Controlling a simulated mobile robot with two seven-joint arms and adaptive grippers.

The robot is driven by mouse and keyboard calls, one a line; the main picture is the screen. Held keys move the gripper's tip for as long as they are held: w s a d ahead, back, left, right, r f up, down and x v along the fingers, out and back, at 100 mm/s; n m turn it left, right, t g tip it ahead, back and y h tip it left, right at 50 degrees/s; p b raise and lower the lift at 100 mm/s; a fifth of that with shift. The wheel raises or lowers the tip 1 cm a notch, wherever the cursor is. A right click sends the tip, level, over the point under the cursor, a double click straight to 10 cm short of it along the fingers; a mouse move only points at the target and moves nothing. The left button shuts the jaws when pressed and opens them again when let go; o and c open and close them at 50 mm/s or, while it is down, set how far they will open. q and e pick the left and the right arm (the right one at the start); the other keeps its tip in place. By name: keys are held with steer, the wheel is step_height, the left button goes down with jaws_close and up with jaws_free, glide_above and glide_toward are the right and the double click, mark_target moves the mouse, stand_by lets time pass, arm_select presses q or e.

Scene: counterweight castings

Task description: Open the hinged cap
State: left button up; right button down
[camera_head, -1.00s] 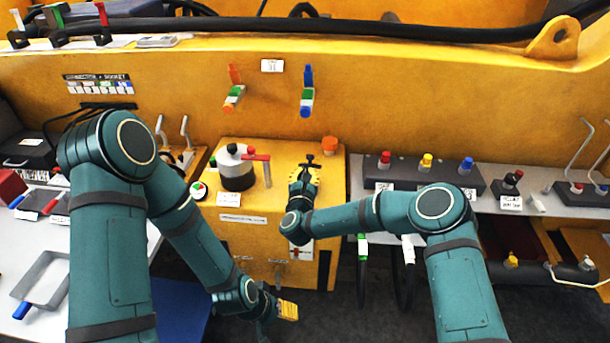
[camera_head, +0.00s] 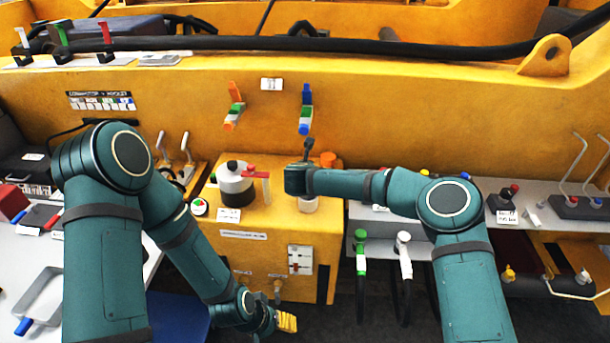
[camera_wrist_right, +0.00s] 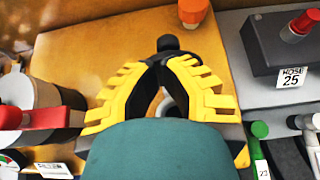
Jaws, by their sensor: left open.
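I cannot make out the hinged cap for certain. A dark knob-like part (camera_head: 307,146) stands upright at the top of the yellow box (camera_head: 275,222), just beyond my right gripper; it also shows in the right wrist view (camera_wrist_right: 168,43). A pale round fitting (camera_head: 308,204) shows below my right wrist. In the right wrist view my right gripper (camera_wrist_right: 158,62) has its yellow fingers drawn together at the tips, close to the dark part; whether they hold it is unclear. A grey ring shows between the fingers. My left gripper (camera_head: 287,322) is open, low in front of the box.
A grey and black pot (camera_head: 237,185) with a red handle stands left of my right gripper. An orange knob (camera_wrist_right: 193,12) is just beyond it. Green (camera_head: 361,252) and white (camera_head: 403,250) hose ends hang at the right. A hose box (camera_wrist_right: 285,40) sits right.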

steer(key=shift+w, duration=0.75)
steer(key=shift+w+b, duration=0.1)
steer(key=shift+b, duration=0.2)
steer(key=v, duration=1.2)
steer(key=s+d+f+n+g+y+b, duration=0.1)
steer(key=s+d+f+n, duration=0.1)
steer(key=s+f+n, duration=0.3)
steer(key=s+d+f+n+g+y+b, duration=0.1)
steer(key=s+d+f+n, duration=0.1)
steer(key=f+n, duration=0.6)
steer(key=s+d+f+n+g+y+b, duration=0.1)
steer(key=s+d+f+n+b, duration=0.1)
steer(key=s+d+f+n, duration=0.3)
steer(key=s+d+f+n+g+b, duration=0.1)
steer(key=s+d+f+n+g, duration=0.2)
steer(key=s+f+n, duration=0.3)
steer(key=s+d+f+n+g+y+b, duration=0.1)
steer(key=s+d+f+n+g, duration=0.2)
steer(key=s+n, duration=0.7)
steer(key=s+d+f, duration=0.2)
steer(key=s+f, duration=0.1)
steer(key=s, duration=0.1)
steer(key=shift+d+f+g, duration=0.15)
steer(key=shift+f+g, duration=0.15)
steer(key=shift+f, duration=0.05)
